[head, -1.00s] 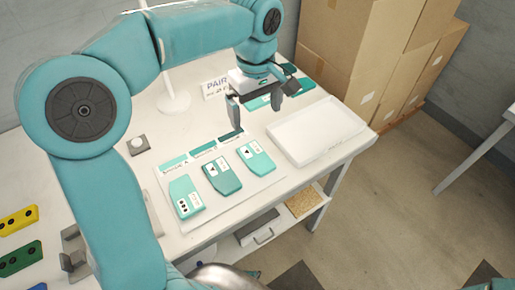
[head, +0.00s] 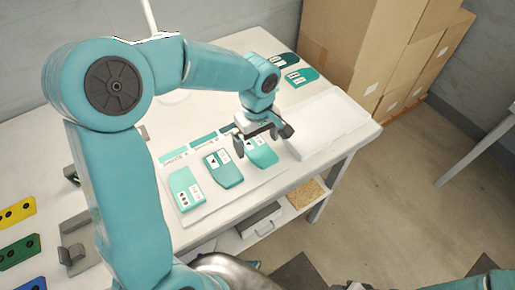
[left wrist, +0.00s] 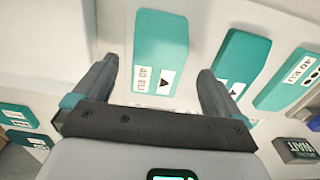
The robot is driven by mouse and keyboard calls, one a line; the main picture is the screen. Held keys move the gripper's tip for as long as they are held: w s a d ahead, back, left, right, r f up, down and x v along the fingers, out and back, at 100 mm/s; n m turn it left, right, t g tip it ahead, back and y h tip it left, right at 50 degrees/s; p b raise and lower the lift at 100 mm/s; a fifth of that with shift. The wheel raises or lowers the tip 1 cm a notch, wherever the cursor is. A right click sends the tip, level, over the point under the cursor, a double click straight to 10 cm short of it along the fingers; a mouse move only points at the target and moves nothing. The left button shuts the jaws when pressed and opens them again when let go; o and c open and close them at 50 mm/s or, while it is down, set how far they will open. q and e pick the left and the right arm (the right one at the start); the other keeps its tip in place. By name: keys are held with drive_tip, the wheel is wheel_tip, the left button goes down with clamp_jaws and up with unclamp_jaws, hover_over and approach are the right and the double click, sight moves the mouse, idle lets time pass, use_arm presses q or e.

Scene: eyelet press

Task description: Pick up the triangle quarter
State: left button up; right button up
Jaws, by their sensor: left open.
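Three teal pieces lie in a row on a pale mat (head: 217,212) on the white table. The right piece (head: 263,156) is partly hidden by my left gripper; in the left wrist view it is a teal piece (left wrist: 160,45) with a triangle label. The middle piece (head: 224,172) also bears a triangle and shows in the left wrist view (left wrist: 240,60). The left piece (head: 186,190) bears dots. My left gripper (head: 263,140) is open above the right piece, which lies between the fingers in the wrist view. I cannot tell the exact height. My right gripper is not seen.
A white tray (head: 340,108) stands right of the gripper. Teal pieces (head: 299,77) lie at the back. Yellow (head: 15,211) and green (head: 20,250) pieces lie at the left. Cardboard boxes (head: 345,55) stand behind the table. A dark WAIT display (left wrist: 300,150) shows in the wrist view.

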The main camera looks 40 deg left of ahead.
use_arm(q)
wheel_tip(320, 180, down, 2)
drive_tip(key=shift+f, duration=0.15)
drive_tip(key=shift+c, duration=0.3)
drive_tip(key=shift+w, duration=0.1)
drive_tip(key=c, duration=1)
drive_tip(key=shift+c, duration=0.3)
